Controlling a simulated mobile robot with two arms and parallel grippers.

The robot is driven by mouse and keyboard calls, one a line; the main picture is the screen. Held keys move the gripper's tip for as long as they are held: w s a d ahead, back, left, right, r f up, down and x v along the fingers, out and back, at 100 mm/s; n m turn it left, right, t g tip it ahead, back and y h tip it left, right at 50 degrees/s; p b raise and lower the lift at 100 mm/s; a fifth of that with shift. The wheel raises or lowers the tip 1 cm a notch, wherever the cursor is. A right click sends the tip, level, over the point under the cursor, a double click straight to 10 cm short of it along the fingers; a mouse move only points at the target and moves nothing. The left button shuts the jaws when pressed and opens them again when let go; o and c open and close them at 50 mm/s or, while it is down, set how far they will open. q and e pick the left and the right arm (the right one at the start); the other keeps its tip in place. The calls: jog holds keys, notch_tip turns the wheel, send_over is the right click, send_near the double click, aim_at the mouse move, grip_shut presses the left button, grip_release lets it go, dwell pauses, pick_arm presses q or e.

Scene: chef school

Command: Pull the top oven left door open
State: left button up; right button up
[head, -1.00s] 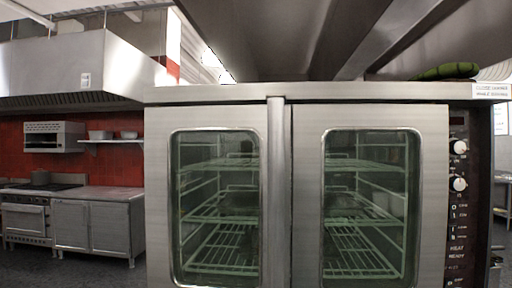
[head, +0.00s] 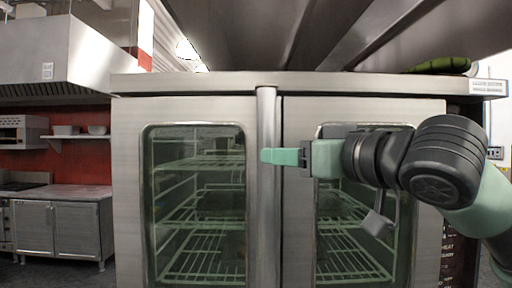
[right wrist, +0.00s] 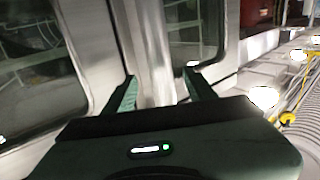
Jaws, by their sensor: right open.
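The oven's left door (head: 127,200) is shut, with a dark glass window and wire racks behind it. A vertical steel handle bar (head: 267,215) runs along its right edge, beside the right door (head: 430,200). My right gripper (head: 268,156) reaches in from the right at the upper part of the bar. In the right wrist view, its open fingers (right wrist: 160,88) are on either side of the bar (right wrist: 152,45). I cannot tell whether either finger touches it. My left gripper is not in view.
A steel shelf or hood (head: 270,30) hangs over the oven top. The control panel is mostly behind my right arm. At the left are a steel cabinet (head: 60,225) and an extractor hood (head: 60,55), with dark floor in front.

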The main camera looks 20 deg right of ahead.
aim_at(273, 147)
jog(key=shift+s+r, duration=0.1)
jog(key=shift+r, duration=0.6)
jog(key=p+x, duration=0.2)
jog(key=x, duration=0.5)
jog(key=shift+p, duration=0.4)
jog(key=shift+c, duration=0.4)
grip_shut()
